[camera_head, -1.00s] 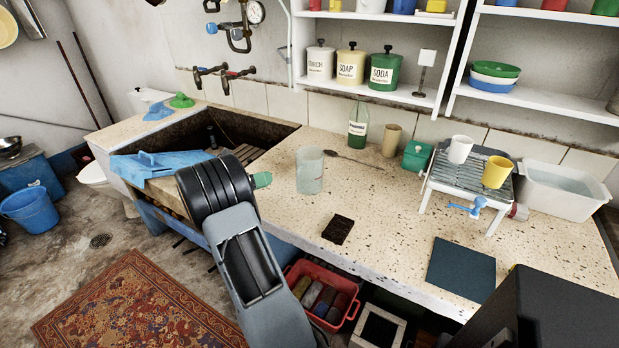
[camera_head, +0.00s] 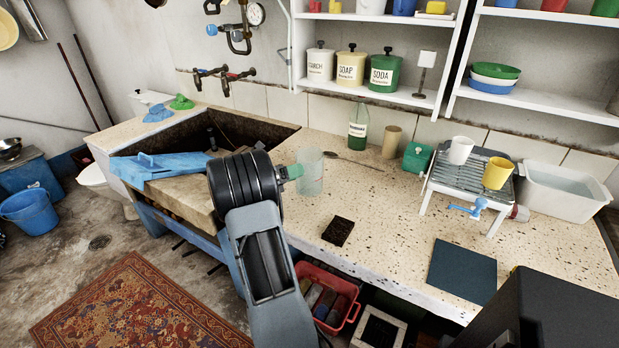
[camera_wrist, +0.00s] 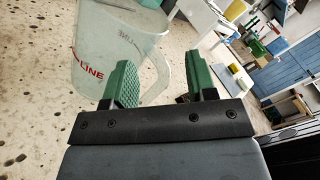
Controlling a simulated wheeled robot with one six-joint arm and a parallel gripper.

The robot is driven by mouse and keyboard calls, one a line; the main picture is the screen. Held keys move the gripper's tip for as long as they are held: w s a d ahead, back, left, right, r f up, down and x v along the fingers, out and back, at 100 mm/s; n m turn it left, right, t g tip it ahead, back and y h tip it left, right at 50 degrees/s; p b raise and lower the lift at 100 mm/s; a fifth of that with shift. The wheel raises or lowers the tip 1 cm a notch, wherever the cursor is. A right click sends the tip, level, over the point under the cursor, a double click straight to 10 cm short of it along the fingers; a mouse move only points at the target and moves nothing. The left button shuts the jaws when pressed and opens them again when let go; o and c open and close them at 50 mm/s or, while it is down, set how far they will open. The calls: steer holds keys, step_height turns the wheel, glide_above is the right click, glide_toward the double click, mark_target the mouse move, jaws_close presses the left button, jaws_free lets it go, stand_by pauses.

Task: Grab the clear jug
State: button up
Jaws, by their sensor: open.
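The clear jug (camera_head: 309,172) stands upright on the speckled stone counter, right of the sunken trough. My gripper (camera_head: 294,171) is at its left side in the head view, mostly hidden behind my own wrist, with a green fingertip close to the jug. In the wrist view the jug (camera_wrist: 112,45) fills the upper left, with red lettering on its wall. Its clear handle reaches toward the space between my open green fingers (camera_wrist: 163,78), near the left finger. I cannot tell whether a finger touches it.
A dark spoon (camera_head: 352,160) lies right of the jug, with a green bottle (camera_head: 358,126) behind it. A dark brown pad (camera_head: 338,231) lies in front. A blue cloth (camera_head: 165,164) drapes the trough's front edge. A small rack (camera_head: 470,180) with cups stands farther right.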

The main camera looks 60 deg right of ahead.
jaws_close()
stand_by(0.5)
